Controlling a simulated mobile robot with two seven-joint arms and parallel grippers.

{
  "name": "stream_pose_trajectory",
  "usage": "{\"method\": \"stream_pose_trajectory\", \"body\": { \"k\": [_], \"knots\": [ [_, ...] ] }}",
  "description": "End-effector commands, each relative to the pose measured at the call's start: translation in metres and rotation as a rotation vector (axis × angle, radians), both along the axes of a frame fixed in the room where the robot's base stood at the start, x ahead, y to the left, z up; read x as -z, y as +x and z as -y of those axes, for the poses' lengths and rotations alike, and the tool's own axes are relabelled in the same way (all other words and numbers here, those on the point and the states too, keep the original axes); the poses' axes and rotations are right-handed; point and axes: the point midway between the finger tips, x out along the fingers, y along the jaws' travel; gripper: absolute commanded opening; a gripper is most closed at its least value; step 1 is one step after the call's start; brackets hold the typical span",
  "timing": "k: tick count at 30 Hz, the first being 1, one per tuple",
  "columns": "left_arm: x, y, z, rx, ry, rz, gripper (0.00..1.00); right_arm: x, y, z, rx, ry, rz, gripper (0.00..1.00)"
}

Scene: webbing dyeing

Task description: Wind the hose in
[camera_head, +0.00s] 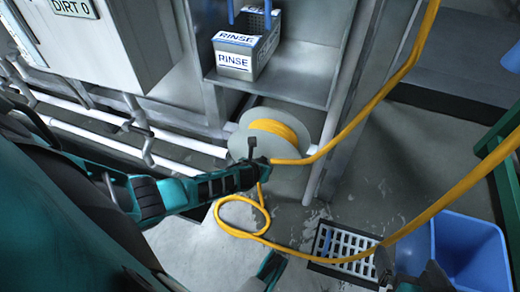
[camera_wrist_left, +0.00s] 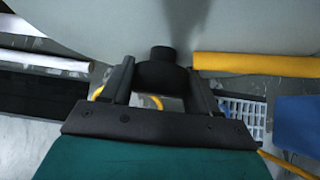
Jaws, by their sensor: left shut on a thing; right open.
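The grey hose reel (camera_head: 236,146) stands below the shelf, with some yellow hose (camera_head: 274,129) wound on its drum. One length of hose rises from beside the reel to the top right. Another makes a loose loop on the floor below the reel and runs right, over the grate and blue bin. My left gripper (camera_head: 254,170) is at the reel's front. In the left wrist view its fingers (camera_wrist_left: 160,88) are shut on the black crank handle (camera_wrist_left: 161,55), in front of the pale reel face. My right gripper (camera_head: 411,274) is open at the bottom right, partly cut off by the frame.
A metal rack holds a box marked RINSE (camera_head: 240,58) above the reel. White pipes (camera_head: 130,150) run along the left. A floor grate (camera_head: 345,247) and a blue bin (camera_head: 470,250) are at the lower right. The floor right of the reel is mostly clear.

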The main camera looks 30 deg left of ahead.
Motion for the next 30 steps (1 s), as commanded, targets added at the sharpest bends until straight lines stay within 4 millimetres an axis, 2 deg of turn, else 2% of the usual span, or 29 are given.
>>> {"method": "stream_pose_trajectory", "body": {
  "k": [1, 3, 14, 30],
  "knots": [
    [0.0001, -0.0003, 0.0002, 0.0, 0.0, 0.0, 0.36, 0.0007, -0.0008, 0.0003, 0.0, -0.001, -0.002, 1.0],
    [0.0002, -0.0003, 0.0002, 0.0, 0.0, 0.0, 0.3, 0.0012, -0.0013, 0.0004, 0.0, -0.001, -0.004, 1.0],
    [-0.0005, 0.0005, 0.0018, 0.002, 0.061, -0.015, 0.3, 0.0007, -0.0019, 0.0007, 0.001, -0.002, -0.005, 1.0],
    [0.0008, 0.0008, 0.0035, 0.002, 0.457, -0.11, 0.3, 0.002, -0.0012, 0.0009, 0.001, -0.003, -0.003, 1.0]
  ]
}}
